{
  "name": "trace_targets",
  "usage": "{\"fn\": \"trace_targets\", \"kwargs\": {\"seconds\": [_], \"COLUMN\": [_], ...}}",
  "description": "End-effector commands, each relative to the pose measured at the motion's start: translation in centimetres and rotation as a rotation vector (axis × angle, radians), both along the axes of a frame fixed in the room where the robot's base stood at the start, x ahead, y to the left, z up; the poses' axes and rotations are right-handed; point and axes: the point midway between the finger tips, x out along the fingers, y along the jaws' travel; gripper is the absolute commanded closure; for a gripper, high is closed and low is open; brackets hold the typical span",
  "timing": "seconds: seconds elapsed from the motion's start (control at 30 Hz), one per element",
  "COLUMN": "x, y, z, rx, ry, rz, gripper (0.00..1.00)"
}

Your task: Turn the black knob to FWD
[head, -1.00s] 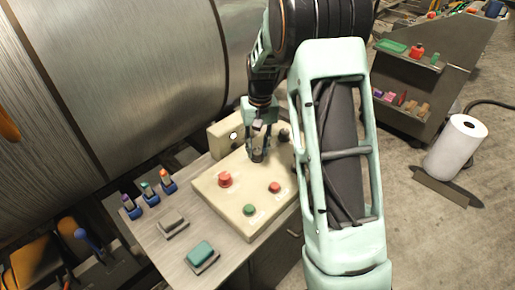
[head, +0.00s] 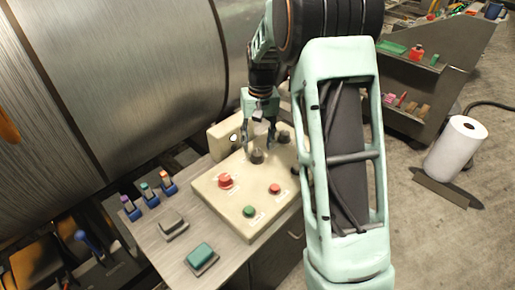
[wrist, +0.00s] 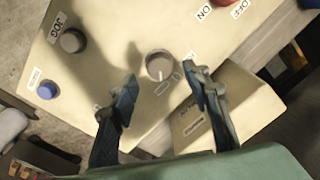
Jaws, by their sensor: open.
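A round black knob (head: 257,156) stands on the beige control panel (head: 215,195). In the wrist view this knob (wrist: 159,65) shows dark grey with a paler top, ahead of the fingertips and roughly between them. Small labels beside it are too blurred to read, so I cannot tell its setting. My gripper (head: 258,141) is open, its two fingers apart and empty, just behind and above the knob in the head view. In the wrist view my gripper (wrist: 158,83) shows a clear gap to the knob. A second dark knob (wrist: 73,40) has a JOG label beside it.
The panel also has a red knob (head: 225,180), a red button (head: 274,188), a green button (head: 249,210) and a blue button (wrist: 46,90). A raised beige box (head: 228,135) stands at its back, close to my fingers. A large metal drum (head: 130,75) lies behind.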

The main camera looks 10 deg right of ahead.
Motion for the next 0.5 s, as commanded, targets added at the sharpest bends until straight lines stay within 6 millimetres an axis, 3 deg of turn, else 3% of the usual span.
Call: {"fn": "trace_targets", "kwargs": {"seconds": [0.2, 0.5], "x": [0.1, 0.1], "y": [-0.2, -0.3], "z": [5.0, 8.6], "rx": [0.0, 0.0], "ry": [-0.006, -0.003], "rz": [-0.001, -0.001], "gripper": [0.56, 0.56]}}
